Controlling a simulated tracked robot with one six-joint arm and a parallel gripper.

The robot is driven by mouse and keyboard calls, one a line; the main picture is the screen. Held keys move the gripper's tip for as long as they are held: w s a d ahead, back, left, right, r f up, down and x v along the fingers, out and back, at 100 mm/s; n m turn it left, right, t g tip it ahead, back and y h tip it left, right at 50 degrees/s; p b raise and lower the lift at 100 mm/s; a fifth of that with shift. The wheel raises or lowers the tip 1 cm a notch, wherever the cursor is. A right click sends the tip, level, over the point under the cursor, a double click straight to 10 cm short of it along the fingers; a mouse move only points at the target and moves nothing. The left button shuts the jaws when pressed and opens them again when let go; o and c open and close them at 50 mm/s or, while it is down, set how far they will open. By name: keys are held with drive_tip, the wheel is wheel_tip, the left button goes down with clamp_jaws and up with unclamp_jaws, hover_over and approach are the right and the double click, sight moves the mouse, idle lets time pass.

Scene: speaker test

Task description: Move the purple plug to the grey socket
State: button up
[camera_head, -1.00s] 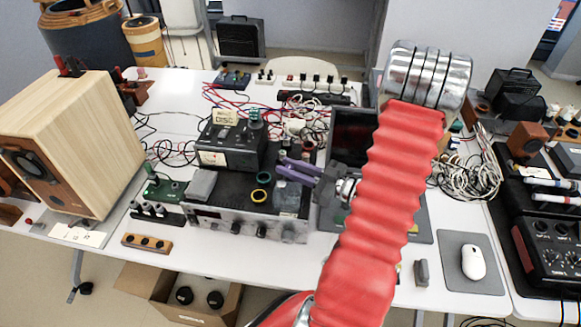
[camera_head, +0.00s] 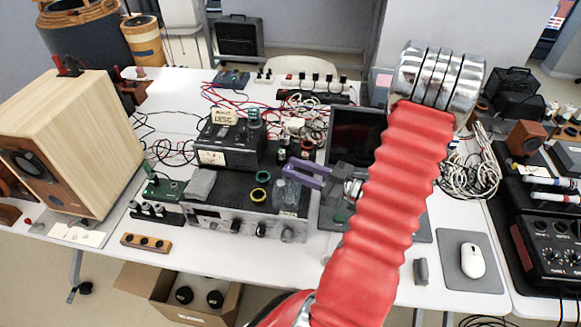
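I cannot make out a purple plug or a grey socket for certain. A wooden strip with dark round holes (camera_head: 147,242) lies at the table's front left. Small black plugs or knobs (camera_head: 155,210) stand beside a green board (camera_head: 164,188). Several white and black plugs (camera_head: 300,79) stand in a row at the back of the table. My red arm hides part of the table's right side.
A large wooden speaker (camera_head: 95,130) stands on the left. A dark screen (camera_head: 357,135) stands behind my gripper. Tangled cables cover the back. A mouse (camera_head: 472,260) is at right. The front strip is mostly clear.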

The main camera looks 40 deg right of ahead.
drive_tip(key=v, duration=0.9)
drive_tip(key=shift+s, duration=0.3)
idle(0.6)
